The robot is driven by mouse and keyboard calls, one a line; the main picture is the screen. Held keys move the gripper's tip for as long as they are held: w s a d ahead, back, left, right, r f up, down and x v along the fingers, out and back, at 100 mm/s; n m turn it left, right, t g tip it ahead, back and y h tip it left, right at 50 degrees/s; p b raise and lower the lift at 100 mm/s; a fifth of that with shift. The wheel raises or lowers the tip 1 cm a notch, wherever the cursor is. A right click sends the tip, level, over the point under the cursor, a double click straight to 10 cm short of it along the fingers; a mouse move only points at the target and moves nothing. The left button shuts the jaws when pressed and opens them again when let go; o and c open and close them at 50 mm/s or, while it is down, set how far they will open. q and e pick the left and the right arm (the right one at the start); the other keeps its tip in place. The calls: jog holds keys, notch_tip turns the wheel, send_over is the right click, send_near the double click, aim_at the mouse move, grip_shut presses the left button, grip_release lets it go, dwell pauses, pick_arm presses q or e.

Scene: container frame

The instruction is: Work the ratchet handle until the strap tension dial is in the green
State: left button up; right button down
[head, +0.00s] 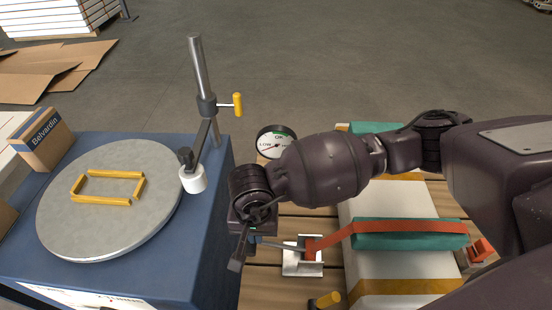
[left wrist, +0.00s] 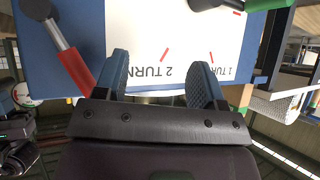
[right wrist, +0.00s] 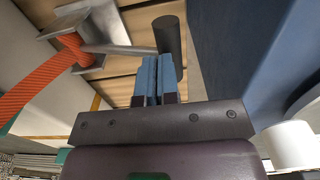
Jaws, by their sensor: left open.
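The ratchet (head: 303,258) has a silver bracket with an orange strap (head: 390,236) running right over a teal-padded crate. In the right wrist view its rod (right wrist: 110,48) leads to a dark cylindrical grip (right wrist: 168,42). My right gripper (right wrist: 153,60) has its blue fingers almost together beside this grip, across the rod's end; nothing shows between them, and contact is unclear. The tension dial (head: 275,141) is partly behind my right arm; LOW and a green OK zone show, with a thin needle seemingly near LOW. My left gripper (left wrist: 162,78) is open and empty, outside the head view.
A blue cabinet (head: 215,205) stands at left with a grey round plate (head: 110,230), yellow frame and upright post (head: 197,65). In the left wrist view, a red-gripped lever (left wrist: 75,68) and a labelled white panel (left wrist: 160,40) are close to the left fingers.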

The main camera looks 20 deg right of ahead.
jog(key=shift+a+f+b, duration=0.25)
jog(key=shift+f+b, duration=0.3)
jog(key=shift+f, duration=0.75)
jog(key=shift+w+r, duration=0.1)
jog(key=shift+r, duration=0.4)
pick_arm(q)
notch_tip(320, 180, up, 8)
jog(key=w+t+p, duration=0.1)
jog(key=w+p, duration=0.1)
jog(key=p, duration=0.3)
jog(key=shift+w+p, duration=0.4)
pick_arm(e)
notch_tip(320, 180, up, 11)
jog(key=shift+r, duration=0.2)
jog(key=shift+f, duration=0.1)
